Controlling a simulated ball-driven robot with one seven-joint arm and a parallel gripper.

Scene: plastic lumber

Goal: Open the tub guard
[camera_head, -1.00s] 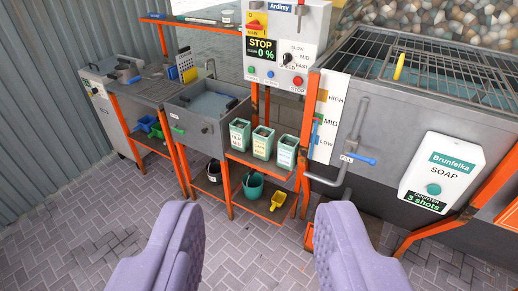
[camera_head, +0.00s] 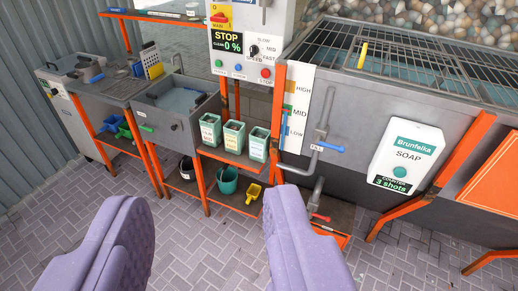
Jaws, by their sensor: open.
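The tub guard (camera_head: 440,66) is a dark wire grid lying flat and closed over the grey tub (camera_head: 345,95) at the upper right. A yellow upright handle (camera_head: 362,55) stands on the guard near its left part. My gripper (camera_head: 205,205) shows as two purple padded fingers at the bottom left and centre. It is open and empty, apart from the guard, and appears lower and nearer to me than it.
A control box (camera_head: 240,45) showing STOP 0 % stands left of the tub. A soap dispenser (camera_head: 407,158) and a blue-handled pipe valve (camera_head: 328,147) are on the tub's front. Orange legs and shelves stand around. The paved floor (camera_head: 200,240) is open in front.

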